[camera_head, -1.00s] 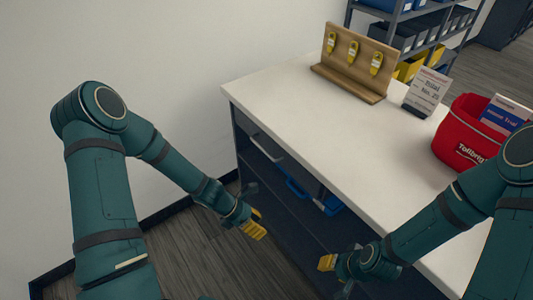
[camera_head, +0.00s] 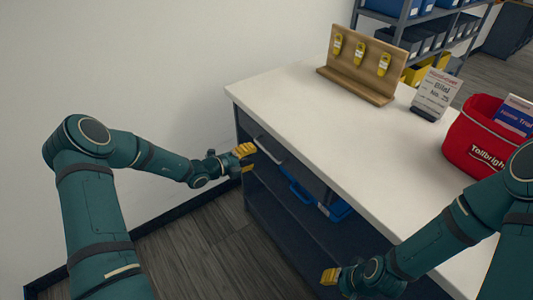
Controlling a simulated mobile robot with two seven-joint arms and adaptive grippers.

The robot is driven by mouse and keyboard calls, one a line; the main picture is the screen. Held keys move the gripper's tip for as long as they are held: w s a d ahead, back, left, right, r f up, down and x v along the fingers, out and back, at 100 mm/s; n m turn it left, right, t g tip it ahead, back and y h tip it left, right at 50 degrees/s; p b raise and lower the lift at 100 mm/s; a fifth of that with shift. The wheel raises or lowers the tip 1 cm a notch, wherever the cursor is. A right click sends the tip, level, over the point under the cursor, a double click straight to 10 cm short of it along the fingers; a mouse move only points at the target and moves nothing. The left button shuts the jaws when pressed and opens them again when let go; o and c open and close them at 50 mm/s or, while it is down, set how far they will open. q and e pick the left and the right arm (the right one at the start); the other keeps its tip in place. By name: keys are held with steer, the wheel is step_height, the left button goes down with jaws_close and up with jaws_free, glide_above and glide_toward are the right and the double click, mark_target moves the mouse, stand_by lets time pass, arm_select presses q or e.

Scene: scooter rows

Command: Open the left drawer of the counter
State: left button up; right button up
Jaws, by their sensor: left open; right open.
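The counter (camera_head: 310,133) has a white top and a dark front with an open lower shelf. Its left drawer (camera_head: 245,125) sits under the top at the left end and looks shut. A light bar handle (camera_head: 269,148) runs along the drawer front. My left gripper (camera_head: 246,158) has yellow fingertips, is open, and is close to the left end of the handle; I cannot tell whether it touches. My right gripper (camera_head: 328,276) is open and empty, low in front of the counter's shelf.
On the counter stand a wooden board (camera_head: 358,65) with several yellow tags, a sign card (camera_head: 436,93) and a red bin (camera_head: 477,140). A white wall is at the left. Bare floor (camera_head: 200,255) lies in front.

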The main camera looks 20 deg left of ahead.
mark_target(265, 151)
arm_select(q)
steer(key=b+x, duration=0.1)
steer(key=x, duration=0.6)
jaws_close()
